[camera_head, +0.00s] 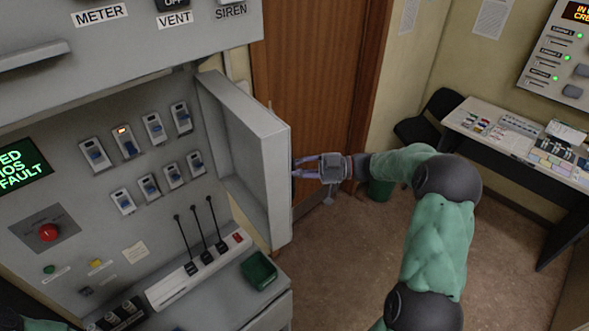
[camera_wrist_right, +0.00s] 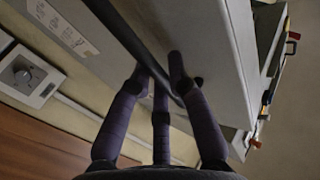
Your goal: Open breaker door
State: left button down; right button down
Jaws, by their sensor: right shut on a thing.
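The grey breaker door (camera_head: 260,160) stands swung open, hinged at the right side of the breaker panel (camera_head: 85,165) and jutting out toward me. Several breaker switches show inside, one with an orange light (camera_head: 122,130). My right gripper (camera_head: 298,167) is at the door's outer face, near its free edge. In the right wrist view its fingers (camera_wrist_right: 160,72) are closed around a long dark bar handle (camera_wrist_right: 124,32) on the door (camera_wrist_right: 205,50). The handle is mostly hidden by the door in the head view. My left gripper is out of view.
Below the breakers are black levers (camera_head: 203,235), a red button (camera_head: 48,232) and a green tray (camera_head: 259,270). A wooden door (camera_head: 310,80) is behind the breaker door. A chair (camera_head: 430,115) and desk (camera_head: 515,140) stand at right.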

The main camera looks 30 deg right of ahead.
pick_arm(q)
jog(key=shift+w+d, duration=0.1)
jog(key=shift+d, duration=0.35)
pick_arm(e)
jog(key=shift+w+d, duration=0.2)
jog(key=shift+d, duration=0.2)
jog(key=c, duration=1.2)
grip_release()
jog(key=shift+a, duration=0.1)
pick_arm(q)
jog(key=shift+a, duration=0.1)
pick_arm(e)
jog(key=shift+o, duration=0.2)
jog(key=shift+w, duration=0.1)
jog(key=v, duration=1.2)
